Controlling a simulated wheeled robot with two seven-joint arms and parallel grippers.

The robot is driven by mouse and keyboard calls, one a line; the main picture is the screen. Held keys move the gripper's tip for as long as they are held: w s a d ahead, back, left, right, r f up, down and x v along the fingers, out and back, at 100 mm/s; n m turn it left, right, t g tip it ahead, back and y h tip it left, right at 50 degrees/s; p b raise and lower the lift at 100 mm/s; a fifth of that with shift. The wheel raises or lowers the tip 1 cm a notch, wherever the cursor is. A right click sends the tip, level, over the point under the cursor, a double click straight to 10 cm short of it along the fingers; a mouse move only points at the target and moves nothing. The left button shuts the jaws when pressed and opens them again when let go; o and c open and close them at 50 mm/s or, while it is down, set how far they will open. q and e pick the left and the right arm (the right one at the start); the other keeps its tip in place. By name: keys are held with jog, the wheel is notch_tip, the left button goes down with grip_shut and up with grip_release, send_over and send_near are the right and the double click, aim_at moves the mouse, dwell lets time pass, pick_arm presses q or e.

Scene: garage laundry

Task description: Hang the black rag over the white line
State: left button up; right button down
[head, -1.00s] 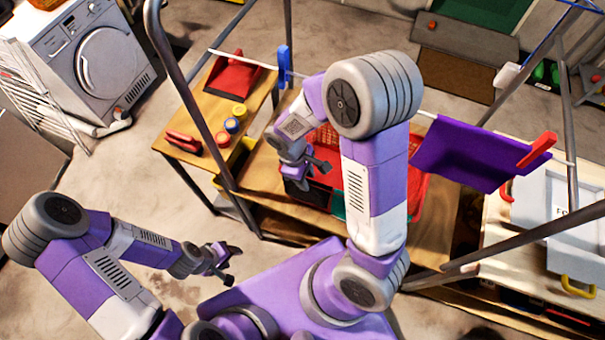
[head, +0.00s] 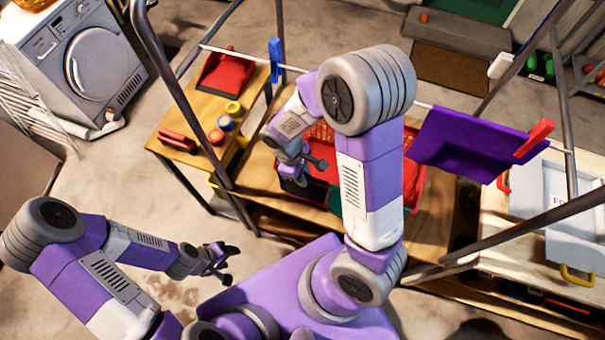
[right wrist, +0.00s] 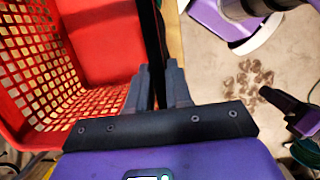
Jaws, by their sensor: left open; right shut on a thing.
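The white line (head: 345,88) runs across the frame from the upper left to the right. A purple cloth (head: 468,143) hangs over it. My right gripper (head: 311,166) is over the red basket, on the near side of the line. In the right wrist view its fingers (right wrist: 159,75) are shut on the black rag (right wrist: 149,35), a thin dark strip beside the basket wall. In the head view a dark patch below this gripper may be the rag; the arm partly hides that area. My left gripper (head: 219,263) is open and empty over the floor, left of my base.
A red basket (right wrist: 62,75) sits on the wooden table (head: 436,222). A blue clip (head: 275,60) and a red clip (head: 533,139) are on the line. Grey frame posts (head: 185,95) stand close to my arms. A side table (head: 192,152) holds a red dustpan and small jars.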

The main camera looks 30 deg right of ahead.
jog(key=shift+r+p, duration=3.35)
jog(key=shift+r, duration=0.75)
